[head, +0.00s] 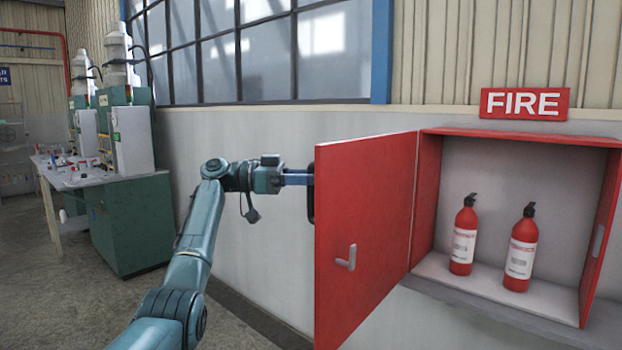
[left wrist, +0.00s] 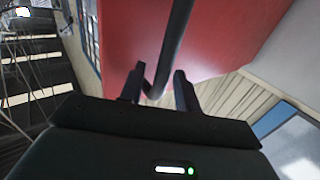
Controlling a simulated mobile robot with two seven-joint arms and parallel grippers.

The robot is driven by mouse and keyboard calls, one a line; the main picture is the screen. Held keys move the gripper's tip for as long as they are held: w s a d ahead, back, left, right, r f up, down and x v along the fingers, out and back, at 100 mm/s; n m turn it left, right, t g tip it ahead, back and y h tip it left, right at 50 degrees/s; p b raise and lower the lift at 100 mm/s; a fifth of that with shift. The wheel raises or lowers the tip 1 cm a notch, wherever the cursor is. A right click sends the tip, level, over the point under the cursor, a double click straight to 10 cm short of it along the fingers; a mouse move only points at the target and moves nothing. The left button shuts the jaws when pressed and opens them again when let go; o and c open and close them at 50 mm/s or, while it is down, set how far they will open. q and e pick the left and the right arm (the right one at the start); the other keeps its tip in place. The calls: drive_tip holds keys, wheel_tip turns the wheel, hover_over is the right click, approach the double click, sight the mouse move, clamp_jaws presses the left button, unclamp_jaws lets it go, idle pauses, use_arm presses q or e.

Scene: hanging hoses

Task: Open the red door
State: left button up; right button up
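The red door (head: 366,225) of the fire cabinet stands swung wide open to the left, with its inner face and a small grey latch lever (head: 346,258) showing. A dark bar handle (head: 311,195) is on its outer side, mostly hidden behind the door edge. My left gripper (head: 303,179) is at that handle. In the left wrist view the red door (left wrist: 235,30) fills the top, and the handle (left wrist: 175,45) runs between my left fingers (left wrist: 158,88). The fingers stand apart, with a gap beside the bar. My right gripper is not in view.
The open cabinet (head: 520,138) holds two red fire extinguishers (head: 464,240) (head: 521,255). A red FIRE sign (head: 525,104) hangs above it. A green bench cabinet (head: 128,225) with machines stands at the left. Floor between it and my arm is clear.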

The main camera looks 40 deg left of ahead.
use_arm(q)
drive_tip(key=b+v, duration=0.1)
drive_tip(key=v, duration=1.1)
drive_tip(key=shift+s+a, duration=0.15)
drive_tip(key=shift+a, duration=0.15)
